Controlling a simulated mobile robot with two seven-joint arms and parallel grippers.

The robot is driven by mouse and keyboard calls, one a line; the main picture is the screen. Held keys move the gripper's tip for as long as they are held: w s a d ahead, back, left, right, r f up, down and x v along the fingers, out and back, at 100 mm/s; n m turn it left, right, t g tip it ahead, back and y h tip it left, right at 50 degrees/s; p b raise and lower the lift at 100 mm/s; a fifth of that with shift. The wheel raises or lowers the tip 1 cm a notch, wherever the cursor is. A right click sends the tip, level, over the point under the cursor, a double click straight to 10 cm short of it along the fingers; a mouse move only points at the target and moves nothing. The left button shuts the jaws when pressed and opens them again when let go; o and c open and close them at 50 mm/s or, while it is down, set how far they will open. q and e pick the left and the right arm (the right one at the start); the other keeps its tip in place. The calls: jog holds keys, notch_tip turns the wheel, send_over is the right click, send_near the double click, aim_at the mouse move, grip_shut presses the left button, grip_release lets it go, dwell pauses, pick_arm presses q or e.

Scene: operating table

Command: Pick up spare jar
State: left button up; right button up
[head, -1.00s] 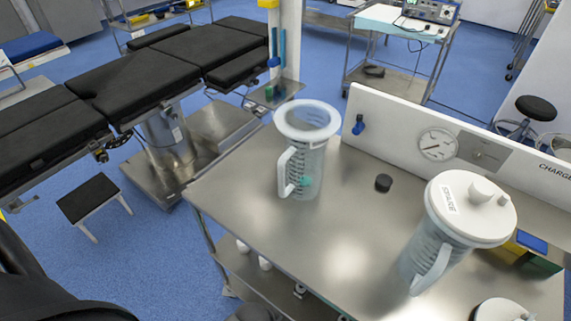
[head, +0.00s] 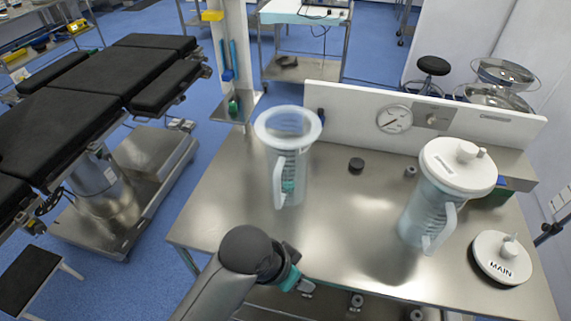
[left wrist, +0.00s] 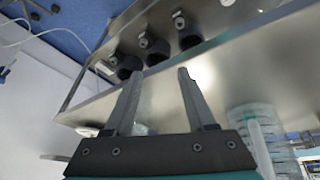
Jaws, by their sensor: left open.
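The spare jar (head: 425,213) is a clear graduated jar with a white lid (head: 457,165) and a side handle. It stands upright at the right of the steel cart top in the head view. My left gripper (head: 306,288) is at the cart's front edge, left of this jar and apart from it. In the left wrist view my left gripper (left wrist: 157,82) has its two fingers spread with nothing between them. A clear graduated jar (left wrist: 252,122) shows at the lower right there; I cannot tell which one. My right gripper is not in view.
An open clear jar (head: 289,178) stands on the left of the cart top (head: 345,215). A lid marked MAIN (head: 501,257) lies at right. A small black cap (head: 356,165) lies near the back panel (head: 350,107) with its gauge. The cart's middle is clear.

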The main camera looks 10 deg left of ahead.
pick_arm(q)
jog(key=w+d+r+m, duration=0.1)
jog(key=d, duration=0.1)
jog(key=w+d+r+m, duration=0.1)
jog(key=d+r+m, duration=0.1)
jog(key=w+d+r+m+g+h, duration=0.1)
jog(key=d+m, duration=0.1)
jog(key=d, duration=0.1)
jog(key=shift+w+r, duration=0.25)
jog(key=shift+r, duration=0.1)
notch_tip(320, 180, up, 4)
jog(key=w+d+m+g+y, duration=0.1)
jog(key=w+d+m+y, duration=0.1)
jog(key=m, duration=0.3)
jog(key=m+y, duration=0.4)
jog(key=y, duration=0.3)
send_near(277, 198)
jog(key=shift+w+b+x, duration=0.2)
jog(key=shift+b+x, duration=0.7)
jog(key=shift+x, duration=1.95)
jog(key=shift+w+b+x, duration=0.2)
jog(key=shift+b+x, duration=0.7)
jog(key=shift+x, duration=2)
jog(key=shift+d, duration=0.2)
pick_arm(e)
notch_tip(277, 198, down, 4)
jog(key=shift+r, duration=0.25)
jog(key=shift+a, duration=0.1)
pick_arm(q)
grip_shut()
